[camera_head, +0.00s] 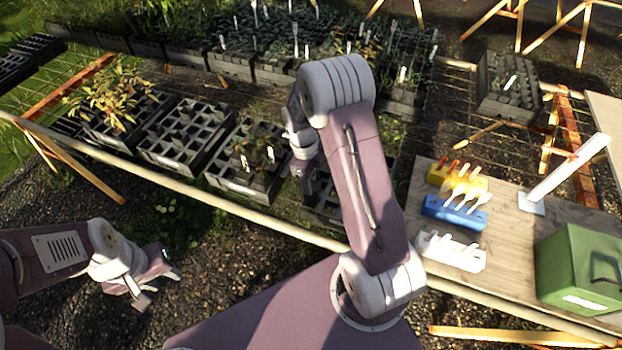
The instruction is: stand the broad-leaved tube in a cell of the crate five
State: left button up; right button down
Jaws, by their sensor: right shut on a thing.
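My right gripper (308,185) hangs over the bench at the centre, beside and above the crate partly behind my arm (322,212). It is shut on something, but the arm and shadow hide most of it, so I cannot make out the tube. A crate with dark seedlings (232,182) stands just left of it. Further left are a mostly empty celled crate (172,162) and a crate (105,135) with tall yellow-green leafy plants (112,92). I cannot read which crate is five. My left gripper (160,285) is open and empty over the gravel, off the bench.
Several crates of dark plants with white labels (232,66) line the back. A separate crate (507,90) stands at upper right. A wooden board (510,250) at right holds yellow (455,180), blue (452,213) and white holders (450,252), and a green box (580,268).

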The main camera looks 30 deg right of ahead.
jog(key=shift+f+b, duration=2.7)
jog(key=shift+f, duration=1.25)
jog(key=c, duration=0.7)
grip_release()
jog(key=shift+o, duration=0.2)
jog(key=r, duration=0.9)
jog(key=shift+w+a, duration=0.35)
jog(key=shift+w, duration=0.05)
jog(key=shift+a, duration=0.1)
